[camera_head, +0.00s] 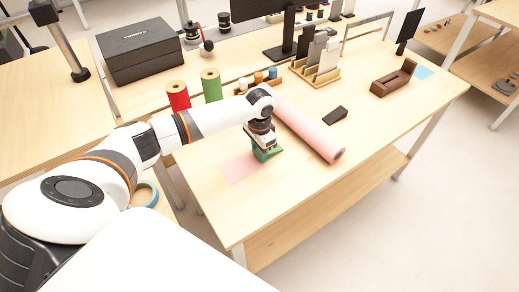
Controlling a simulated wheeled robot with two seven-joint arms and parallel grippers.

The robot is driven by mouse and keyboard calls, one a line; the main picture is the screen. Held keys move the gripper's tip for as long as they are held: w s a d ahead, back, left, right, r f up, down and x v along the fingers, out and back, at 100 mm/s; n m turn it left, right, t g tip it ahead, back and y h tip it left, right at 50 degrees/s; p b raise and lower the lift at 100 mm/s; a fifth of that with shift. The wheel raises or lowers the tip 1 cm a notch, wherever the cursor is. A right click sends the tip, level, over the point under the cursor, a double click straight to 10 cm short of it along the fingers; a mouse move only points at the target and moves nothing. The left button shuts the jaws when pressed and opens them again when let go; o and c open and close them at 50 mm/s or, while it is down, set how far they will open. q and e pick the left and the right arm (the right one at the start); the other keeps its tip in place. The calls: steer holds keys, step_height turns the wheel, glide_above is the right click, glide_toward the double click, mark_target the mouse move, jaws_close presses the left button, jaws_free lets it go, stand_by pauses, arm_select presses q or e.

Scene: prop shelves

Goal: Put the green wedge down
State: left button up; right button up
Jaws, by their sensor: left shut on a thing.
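My left arm comes in from the left, and my left gripper (263,141) points down over the wooden table. It is shut on the green wedge (266,154), low over the table close to a flat pink patch (240,167). The gripper hides part of the wedge. I cannot tell whether the wedge touches the table. My right gripper is not in view.
A pink roll (308,127) lies just right of the gripper. A dark block (335,115) and a brown tray (394,78) lie farther right. Red (178,97) and green (211,85) spools stand behind. The table's front right (290,195) is clear.

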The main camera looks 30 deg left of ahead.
mark_target(259, 152)
arm_select(q)
steer(key=shift+f, duration=0.1)
steer(key=o, duration=1)
step_height(259, 152, up, 12)
